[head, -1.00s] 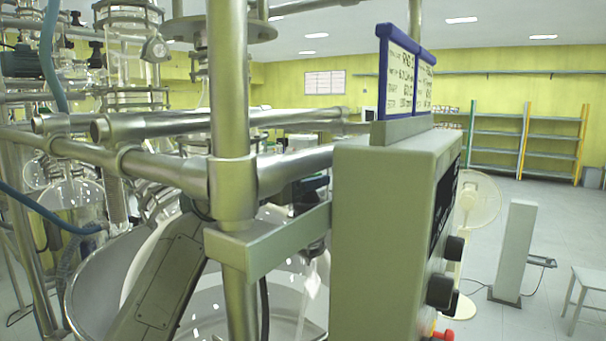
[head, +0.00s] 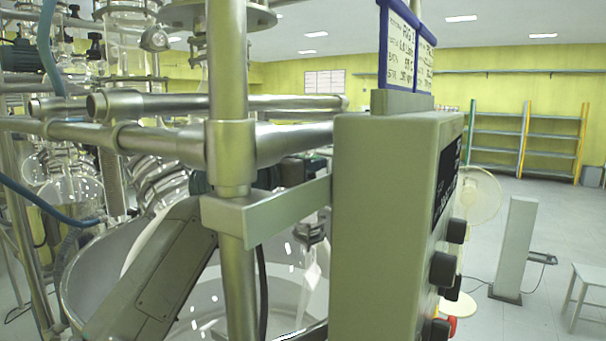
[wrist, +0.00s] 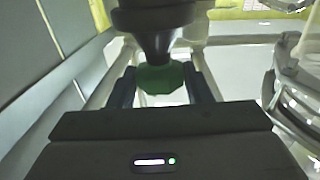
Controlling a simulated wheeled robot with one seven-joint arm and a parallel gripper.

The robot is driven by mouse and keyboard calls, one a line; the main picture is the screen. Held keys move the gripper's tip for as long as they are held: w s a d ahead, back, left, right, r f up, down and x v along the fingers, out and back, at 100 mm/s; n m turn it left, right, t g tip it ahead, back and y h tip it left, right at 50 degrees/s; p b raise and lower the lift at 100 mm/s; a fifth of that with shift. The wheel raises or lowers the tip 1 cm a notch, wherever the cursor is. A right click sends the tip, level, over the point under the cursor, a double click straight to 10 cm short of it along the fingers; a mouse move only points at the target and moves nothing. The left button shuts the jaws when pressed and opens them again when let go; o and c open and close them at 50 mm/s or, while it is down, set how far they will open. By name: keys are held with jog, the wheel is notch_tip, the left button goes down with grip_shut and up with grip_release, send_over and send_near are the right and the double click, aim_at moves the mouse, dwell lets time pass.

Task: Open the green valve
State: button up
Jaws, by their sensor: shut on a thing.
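The green valve (wrist: 162,78) shows in the wrist view as a small green knob under a dark, tapering fitting (wrist: 155,30). My gripper (wrist: 160,74) has one dark finger on each side of the knob and is shut on it. The contact faces are hard to make out in the dim picture. In the head view the valve cannot be made out; the steel post and the control box block much of that area.
A steel post (head: 228,80) with horizontal rails (head: 290,140) and a grey-green control box (head: 385,220) stand close in front. Glass vessels (head: 70,190) and a blue hose (head: 50,208) are at left. Open floor, a fan (head: 478,195) and shelves (head: 497,140) lie to the right.

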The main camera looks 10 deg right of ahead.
jog(key=shift+r+n+t+y+b, duration=0.1)
jog(key=shift+n+t+y+b, duration=0.35)
jog(key=shift+n+t+y, duration=0.2)
jog(key=o, duration=1)
jog(key=shift+s, duration=0.1)
jog(key=shift+s+a, duration=0.1)
jog(key=shift+a, duration=0.1)
jog(key=b+v, duration=0.3)
jog(key=v, duration=1)
jog(key=shift+b, duration=0.3)
jog(key=shift+s+a, duration=0.15)
